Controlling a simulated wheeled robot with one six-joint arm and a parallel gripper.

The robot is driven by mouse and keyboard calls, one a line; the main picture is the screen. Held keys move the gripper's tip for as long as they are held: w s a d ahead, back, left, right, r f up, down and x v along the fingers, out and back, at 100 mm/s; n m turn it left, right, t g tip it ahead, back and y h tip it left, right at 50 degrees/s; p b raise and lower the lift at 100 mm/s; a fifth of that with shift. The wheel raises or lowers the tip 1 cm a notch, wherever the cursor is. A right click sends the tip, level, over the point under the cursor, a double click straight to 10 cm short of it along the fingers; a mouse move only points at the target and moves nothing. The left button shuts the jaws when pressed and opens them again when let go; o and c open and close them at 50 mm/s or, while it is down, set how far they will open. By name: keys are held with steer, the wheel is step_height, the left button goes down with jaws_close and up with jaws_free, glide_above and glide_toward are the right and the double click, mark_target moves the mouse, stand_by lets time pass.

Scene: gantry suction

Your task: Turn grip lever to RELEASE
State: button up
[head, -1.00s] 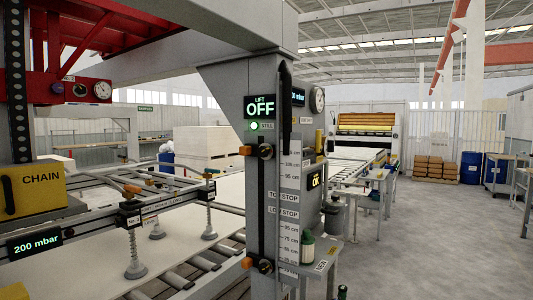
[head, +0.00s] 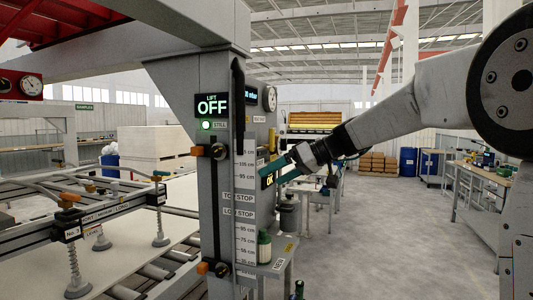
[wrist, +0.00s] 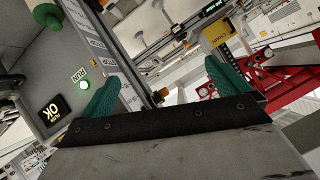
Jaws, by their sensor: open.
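My gripper (head: 275,170) reaches in from the right in the head view, its teal fingers in front of the small yellow OK display on the grey column (head: 190,110). In the wrist view my gripper (wrist: 162,88) has its two teal fingers spread wide with nothing between them. I see no lever marked RELEASE, so I cannot tell which part is the grip lever. A long black bar (head: 238,95) runs down the column's front edge. Suction cups (head: 160,227) hang from the rails at the left, over a pale board (head: 135,260).
The column carries a LIFT OFF display (head: 212,105), a lit green lamp (head: 206,125) and orange-tipped stops (head: 202,268). A small side shelf (head: 278,258) holds a green-capped bottle (head: 264,247). A workbench (head: 485,175) stands at right; the floor between is clear.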

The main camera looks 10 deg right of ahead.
mark_target(264, 151)
steer(key=w+d+r+n+t+y, duration=0.1)
steer(key=w+d+n+t+y, duration=0.2)
steer(key=w, duration=0.6)
steer(key=w+d+r+t+y, duration=0.1)
steer(key=w+d+r+t, duration=0.1)
steer(key=w+d, duration=0.55)
steer(key=x, duration=1)
steer(key=shift+w+d+f, duration=0.15)
steer(key=shift+w+d, duration=0.15)
steer(key=shift+w, duration=0.05)
steer(key=c, duration=1.1)
steer(key=shift+a, duration=0.1)
steer(key=shift+c, duration=0.2)
